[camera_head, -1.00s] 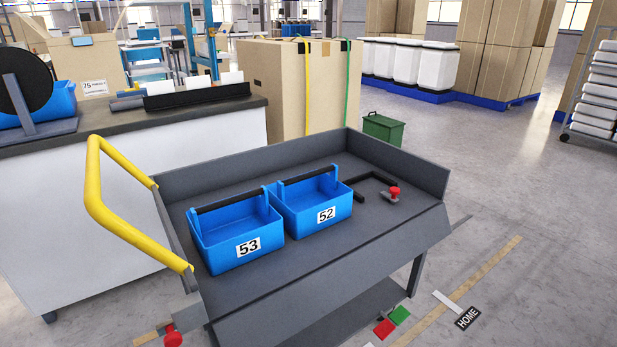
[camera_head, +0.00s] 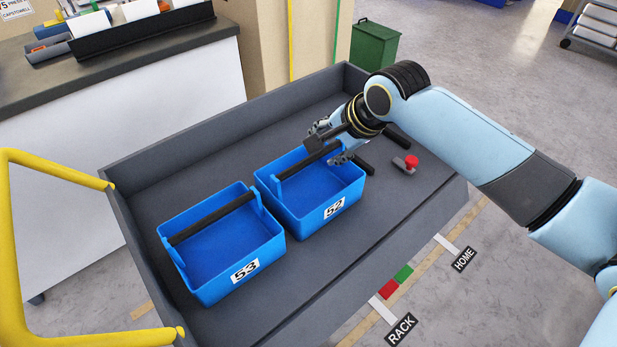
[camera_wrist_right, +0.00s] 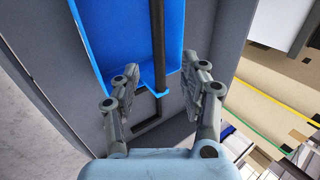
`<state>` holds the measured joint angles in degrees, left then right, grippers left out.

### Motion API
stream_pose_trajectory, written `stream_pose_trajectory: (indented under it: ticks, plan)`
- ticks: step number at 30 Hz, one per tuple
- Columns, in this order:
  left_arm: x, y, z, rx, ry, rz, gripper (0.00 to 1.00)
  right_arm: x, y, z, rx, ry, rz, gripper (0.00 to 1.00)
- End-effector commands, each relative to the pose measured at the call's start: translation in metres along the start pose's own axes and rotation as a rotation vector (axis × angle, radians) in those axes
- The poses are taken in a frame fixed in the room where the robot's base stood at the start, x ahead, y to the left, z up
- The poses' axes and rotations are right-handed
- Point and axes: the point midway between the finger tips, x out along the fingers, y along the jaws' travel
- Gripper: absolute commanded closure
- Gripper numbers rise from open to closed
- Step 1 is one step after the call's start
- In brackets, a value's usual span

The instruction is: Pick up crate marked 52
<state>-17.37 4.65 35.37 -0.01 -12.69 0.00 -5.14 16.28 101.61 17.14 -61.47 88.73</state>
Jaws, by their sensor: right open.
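The blue crate marked 52 (camera_head: 320,210) stands upright on the grey cart, with a black bar handle (camera_head: 308,160) across its top. My right gripper (camera_head: 328,143) is open at the far right end of that handle. In the right wrist view the open fingers (camera_wrist_right: 163,95) have the end of the black handle (camera_wrist_right: 159,50) between them, with a gap on each side. The blue crate also shows there (camera_wrist_right: 115,45), cut off by the top edge. My left gripper is not in view.
A blue crate marked 53 (camera_head: 215,255) stands close to the left on the cart (camera_head: 390,220). A red knob (camera_head: 411,162) sits on the cart's right side. The cart has raised walls and a yellow handle (camera_head: 8,240). A green bin (camera_head: 375,46) stands behind it.

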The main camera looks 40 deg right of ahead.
Motion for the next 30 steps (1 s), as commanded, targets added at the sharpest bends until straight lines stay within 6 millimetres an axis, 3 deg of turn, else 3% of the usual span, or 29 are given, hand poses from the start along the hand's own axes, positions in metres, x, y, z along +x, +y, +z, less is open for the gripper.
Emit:
stream_pose_trajectory:
  ticks: [4,8,16,25,30]
  plan:
    - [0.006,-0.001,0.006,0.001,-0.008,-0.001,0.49,0.021,0.000,0.000,0.000,0.001,-0.001,0.56]
    - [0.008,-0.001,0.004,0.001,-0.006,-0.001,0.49,0.030,0.000,0.001,-0.001,0.001,-0.002,0.56]
    - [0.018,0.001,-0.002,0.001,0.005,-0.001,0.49,0.071,0.003,0.007,-0.002,0.001,-0.001,0.56]
    - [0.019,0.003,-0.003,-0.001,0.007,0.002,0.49,0.077,0.002,0.007,-0.004,0.002,-0.001,0.56]
    - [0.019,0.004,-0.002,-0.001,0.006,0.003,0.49,0.077,0.002,0.007,-0.004,0.002,-0.001,0.76]
